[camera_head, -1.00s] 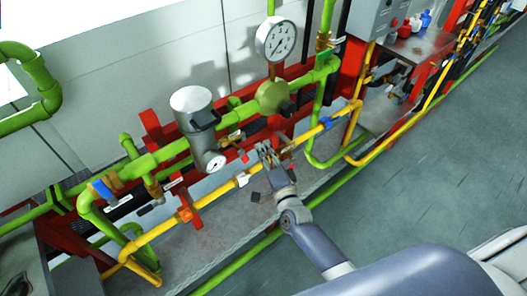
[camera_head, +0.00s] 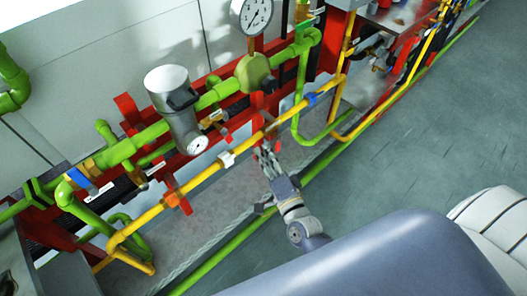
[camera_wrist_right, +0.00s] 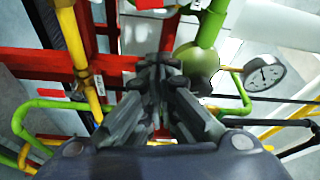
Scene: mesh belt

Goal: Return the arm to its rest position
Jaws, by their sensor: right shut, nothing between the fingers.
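My right gripper (camera_head: 265,153) is shut and empty. In the head view its fingertips are just on the near side of the yellow pipe (camera_head: 205,172), below the green pipework; I cannot tell if they touch it. In the right wrist view the gripper (camera_wrist_right: 158,62) points toward the red frame (camera_wrist_right: 40,63), with its fingers together. My right arm (camera_head: 300,225) reaches up from the lower right of the head view. My left gripper does not show.
Green pipes (camera_head: 150,134) carry a grey cylinder (camera_head: 172,95) and a round gauge (camera_head: 254,14). A low green pipe (camera_head: 240,237) runs along the floor edge. The grey floor (camera_head: 425,130) at the right is clear.

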